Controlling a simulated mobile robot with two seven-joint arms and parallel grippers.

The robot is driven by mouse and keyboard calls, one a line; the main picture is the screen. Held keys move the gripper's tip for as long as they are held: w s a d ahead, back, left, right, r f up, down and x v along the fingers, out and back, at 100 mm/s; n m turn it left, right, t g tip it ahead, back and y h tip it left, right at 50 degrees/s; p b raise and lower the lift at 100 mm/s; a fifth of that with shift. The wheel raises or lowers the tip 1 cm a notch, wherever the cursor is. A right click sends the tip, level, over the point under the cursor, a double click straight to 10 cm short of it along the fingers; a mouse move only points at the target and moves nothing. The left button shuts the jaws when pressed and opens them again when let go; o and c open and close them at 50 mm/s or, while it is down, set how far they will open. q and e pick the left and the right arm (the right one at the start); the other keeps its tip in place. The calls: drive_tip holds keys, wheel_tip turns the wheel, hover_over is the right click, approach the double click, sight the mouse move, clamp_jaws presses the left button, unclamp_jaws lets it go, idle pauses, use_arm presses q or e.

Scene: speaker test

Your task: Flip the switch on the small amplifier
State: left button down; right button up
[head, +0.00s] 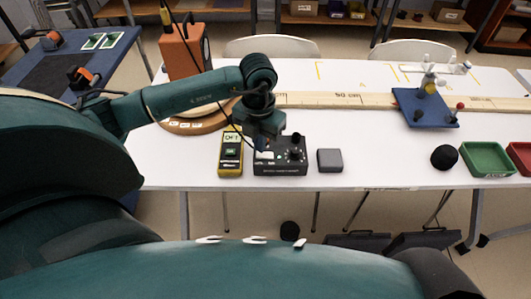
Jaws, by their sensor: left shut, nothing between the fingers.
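The small amplifier (281,166) is a dark box with knobs on top, near the front edge of the white table. My left gripper (262,143) points down over the amplifier's left part. It is shut and holds nothing. The gripper covers part of the amplifier's top, and I cannot make out the switch or which way it is set. I cannot tell whether the fingertips touch the box. My right gripper is not in view.
A yellow meter (231,160) stands close left of the amplifier, and a small grey box (329,160) to its right. An orange speaker (185,50) is behind my left arm.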

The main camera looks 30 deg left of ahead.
use_arm(q)
drive_tip(key=shift+f, duration=0.3)
drive_tip(key=shift+f+b, duration=0.75)
drive_tip(key=shift+b, duration=0.1)
idle(0.4)
drive_tip(key=shift+r, duration=0.1)
drive_tip(key=shift+r+p, duration=2.55)
drive_tip(key=shift+r, duration=0.95)
